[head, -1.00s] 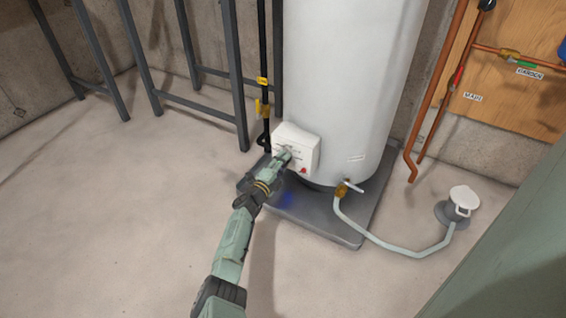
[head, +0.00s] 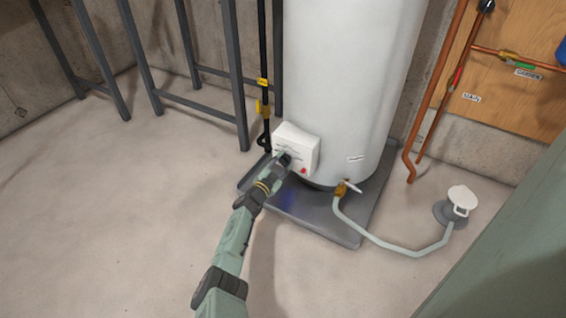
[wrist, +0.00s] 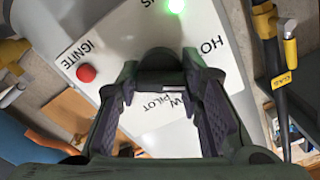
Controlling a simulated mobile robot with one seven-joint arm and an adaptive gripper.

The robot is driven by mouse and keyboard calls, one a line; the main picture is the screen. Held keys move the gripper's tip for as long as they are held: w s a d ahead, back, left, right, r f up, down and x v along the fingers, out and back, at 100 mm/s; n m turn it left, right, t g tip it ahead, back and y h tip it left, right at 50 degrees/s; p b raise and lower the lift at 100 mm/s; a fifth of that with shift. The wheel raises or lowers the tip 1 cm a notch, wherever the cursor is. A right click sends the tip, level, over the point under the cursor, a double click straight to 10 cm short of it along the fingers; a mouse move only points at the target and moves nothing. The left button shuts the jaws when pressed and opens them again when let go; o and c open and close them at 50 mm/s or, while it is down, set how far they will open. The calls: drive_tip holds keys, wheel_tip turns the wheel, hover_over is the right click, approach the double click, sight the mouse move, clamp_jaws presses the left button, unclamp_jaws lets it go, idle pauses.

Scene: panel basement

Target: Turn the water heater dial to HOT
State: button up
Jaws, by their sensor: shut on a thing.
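The white control box (head: 303,146) sits low on the front of the white water heater (head: 345,75). In the wrist view its panel (wrist: 215,88) shows a partly covered HOT label at right, PILOT below, IGNITE by a red button (wrist: 86,73), and a lit green light (wrist: 177,5) at the top. My gripper (head: 285,158) is at the panel face. In the wrist view my gripper (wrist: 160,72) has its two dark fingers on either side of the dial (wrist: 160,57), shut on it. The dial is mostly hidden, and its pointer setting cannot be read.
The heater stands on a grey tray (head: 345,232). A black gas pipe (head: 263,60) with a yellow valve runs left of the box. A drain hose (head: 385,244) leads right to a floor drain (head: 455,209). Grey metal frames (head: 185,97) stand left; the floor at left is clear.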

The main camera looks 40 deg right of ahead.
sight(281, 164)
drive_tip(key=shift+n, duration=2.2)
drive_tip(key=o, duration=1.1)
drive_tip(key=shift+o, duration=0.2)
drive_tip(key=v, duration=0.6)
drive_tip(key=shift+w+a, duration=0.1)
drive_tip(key=shift+s+a, duration=0.35)
drive_tip(key=shift+a, duration=0.25)
drive_tip(key=shift+r, duration=0.1)
